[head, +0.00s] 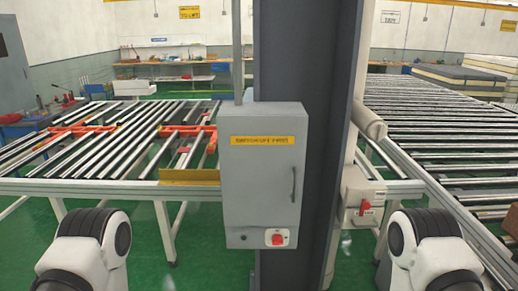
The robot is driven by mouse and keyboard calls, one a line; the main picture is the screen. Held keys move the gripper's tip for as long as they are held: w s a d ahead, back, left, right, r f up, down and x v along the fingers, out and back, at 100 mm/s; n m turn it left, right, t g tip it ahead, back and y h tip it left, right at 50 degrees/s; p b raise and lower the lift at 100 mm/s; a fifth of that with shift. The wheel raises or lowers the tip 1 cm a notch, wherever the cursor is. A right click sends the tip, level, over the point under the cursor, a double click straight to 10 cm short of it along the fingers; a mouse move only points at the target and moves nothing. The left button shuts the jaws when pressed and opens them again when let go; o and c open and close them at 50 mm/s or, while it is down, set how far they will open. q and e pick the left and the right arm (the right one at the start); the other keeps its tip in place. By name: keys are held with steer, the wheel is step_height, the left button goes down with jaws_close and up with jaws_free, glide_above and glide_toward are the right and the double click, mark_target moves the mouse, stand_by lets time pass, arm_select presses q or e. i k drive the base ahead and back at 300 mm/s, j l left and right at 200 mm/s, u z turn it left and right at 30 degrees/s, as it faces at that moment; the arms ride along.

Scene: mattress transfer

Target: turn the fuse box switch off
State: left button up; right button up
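A grey fuse box (263,175) with a shut door is mounted upright on a dark column in the middle of the head view. Its door has a yellow label whose print is too blurred to read surely, and a dark handle (293,184) on the right. A red rotary switch (277,239) sits on a pale plate at the box's lower right. I cannot tell its on or off setting. White and black links of my two arms show at the bottom left and bottom right. Both grippers are out of view.
The dark column (330,150) rises behind the box. A smaller white box with a red switch (365,207) is at its right. Roller conveyors (100,150) stand left and right (440,120). Mattresses (455,77) lie at the back right. Green floor (210,250) shows below the left conveyor.

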mark_target(277, 241)
steer(key=i+l, duration=0.15)
steer(key=l, duration=0.25)
steer(key=i+l, duration=0.15)
steer(key=l, duration=0.2)
steer(key=i+l, duration=0.15)
steer(key=l, duration=0.25)
steer(key=i+l, duration=0.1)
steer(key=l, duration=0.3)
steer(key=i+u, duration=0.05)
